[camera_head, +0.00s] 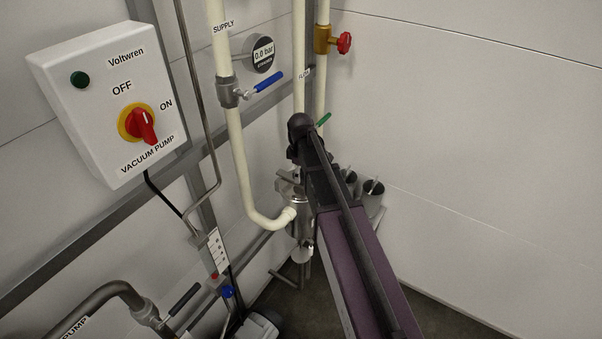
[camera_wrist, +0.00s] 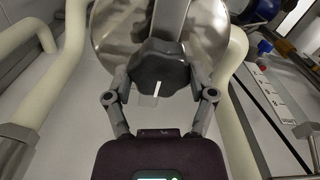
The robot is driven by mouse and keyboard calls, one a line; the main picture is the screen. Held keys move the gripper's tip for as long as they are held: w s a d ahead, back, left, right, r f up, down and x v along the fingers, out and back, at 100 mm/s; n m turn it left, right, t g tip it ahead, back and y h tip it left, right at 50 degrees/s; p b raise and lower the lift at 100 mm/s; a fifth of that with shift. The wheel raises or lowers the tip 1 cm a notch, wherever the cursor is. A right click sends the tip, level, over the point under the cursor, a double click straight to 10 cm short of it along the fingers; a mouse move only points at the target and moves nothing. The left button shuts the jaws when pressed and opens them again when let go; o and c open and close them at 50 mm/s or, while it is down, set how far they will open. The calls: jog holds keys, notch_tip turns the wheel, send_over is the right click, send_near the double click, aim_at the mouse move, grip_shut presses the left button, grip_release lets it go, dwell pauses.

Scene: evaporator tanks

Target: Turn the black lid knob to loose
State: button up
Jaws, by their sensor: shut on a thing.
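The black lid knob (camera_wrist: 160,66) is lobed, with a white pointer mark on its near face, and sits in front of a round shiny metal lid (camera_wrist: 112,28) in the wrist view. My gripper (camera_wrist: 158,84) has one finger on each side of the knob and is shut on it. A grey bar crosses the lid above the knob. In the head view my dark and purple arm covers the gripper and this knob. Part of a metal vessel (camera_head: 299,212) shows just left of the arm.
A vacuum pump switch box (camera_head: 108,100) with a red handle is on the left wall. A pale supply pipe with a blue-handled valve (camera_head: 268,82) runs down to the vessel. A red-knobbed valve (camera_head: 343,43) is above.

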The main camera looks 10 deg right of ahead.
jog(key=shift+s, duration=0.1)
dwell(0.3)
jog(key=o, duration=1.1)
jog(key=shift+c, duration=0.2)
